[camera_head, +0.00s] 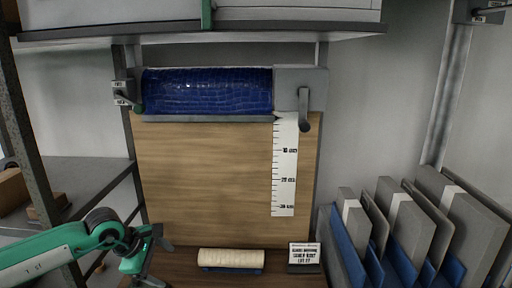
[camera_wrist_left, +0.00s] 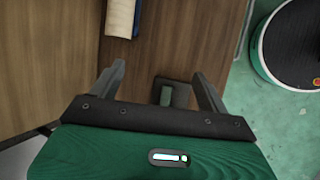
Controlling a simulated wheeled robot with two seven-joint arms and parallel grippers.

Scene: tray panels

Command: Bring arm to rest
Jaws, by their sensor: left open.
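My left gripper (camera_head: 150,262) is at the lower left of the head view, over the front left of the wooden bench top. It is open, and the left wrist view shows its two fingers (camera_wrist_left: 160,82) apart. Between and beyond them in that view is a dark block with a green part (camera_wrist_left: 172,94); nothing is visibly held. My left arm comes in from the left edge with green links. My right gripper is not in view.
A blue roll (camera_head: 207,91) hangs above a wooden board (camera_head: 200,180) with a white ruler strip (camera_head: 285,168). A cream roll (camera_head: 231,259) lies on the bench beside a small sign (camera_head: 304,254). Grey and blue panels (camera_head: 400,230) stand at right. A shelf post (camera_head: 30,130) stands left.

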